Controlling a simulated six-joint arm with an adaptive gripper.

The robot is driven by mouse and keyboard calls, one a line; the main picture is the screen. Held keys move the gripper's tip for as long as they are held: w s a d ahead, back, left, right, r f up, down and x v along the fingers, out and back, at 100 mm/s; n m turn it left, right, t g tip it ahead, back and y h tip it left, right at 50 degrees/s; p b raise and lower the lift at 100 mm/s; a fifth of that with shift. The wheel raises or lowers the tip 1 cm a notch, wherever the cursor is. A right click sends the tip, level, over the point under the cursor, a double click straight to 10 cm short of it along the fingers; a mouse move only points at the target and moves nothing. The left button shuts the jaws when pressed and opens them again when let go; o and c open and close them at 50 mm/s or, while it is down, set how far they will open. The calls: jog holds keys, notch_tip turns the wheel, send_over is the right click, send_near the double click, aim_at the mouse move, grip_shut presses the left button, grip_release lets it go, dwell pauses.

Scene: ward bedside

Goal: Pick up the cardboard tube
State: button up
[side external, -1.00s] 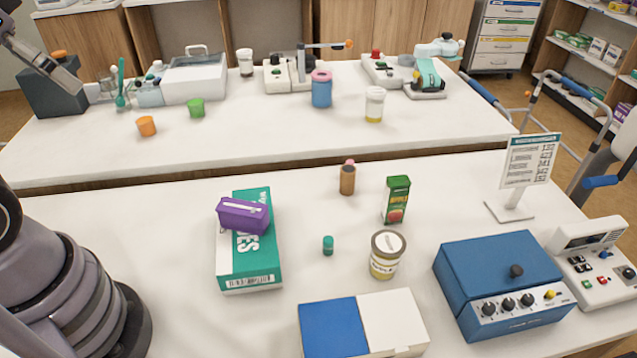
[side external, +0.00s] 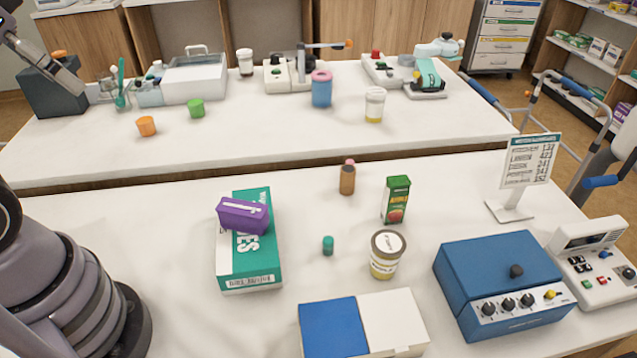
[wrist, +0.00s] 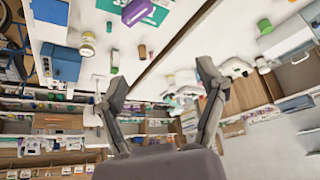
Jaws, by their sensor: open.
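The cardboard tube (side external: 347,181) is a short brown cylinder standing upright on the near white table, with a pink piece showing at its top. It stands behind the small green cylinder and left of the green carton. In the wrist view, a small brown shape (wrist: 142,52) between the fingers appears to be the tube, some way beyond them. My gripper (wrist: 160,78) is open, with its two fingers spread wide and nothing between them.
Close by are the green carton (side external: 396,201), lidded jar (side external: 384,262), small green cylinder (side external: 328,245) and teal box (side external: 250,268) bearing a purple box (side external: 243,217). A blue unit (side external: 500,275) stands right. Table around the tube is clear. Behind is a second white table (side external: 260,135).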

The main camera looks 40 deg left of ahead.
jog(key=w+d+f+t+h, duration=0.1)
jog(key=w+d, duration=0.1)
jog(key=w, duration=0.7)
jog(key=w+d+f+t, duration=0.1)
jog(key=w+d, duration=0.2)
jog(key=w, duration=0.6)
jog(key=t, duration=0.4)
send_over(346, 171)
jog(key=s+a, duration=0.1)
jog(key=s, duration=0.5)
notch_tip(346, 171, down, 18)
jog(key=f, duration=0.4)
jog(key=d+f+t, duration=0.1)
jog(key=f, duration=0.4)
jog(key=f+t+y, duration=0.1)
jog(key=f, duration=0.3)
jog(key=shift+w+d+f, duration=0.2)
jog(key=shift+w+f, duration=0.05)
jog(key=shift+w, duration=0.05)
jog(key=x, duration=0.7)
jog(key=shift+a+f, duration=0.2)
jog(key=shift+f, duration=0.1)
jog(key=c, duration=1)
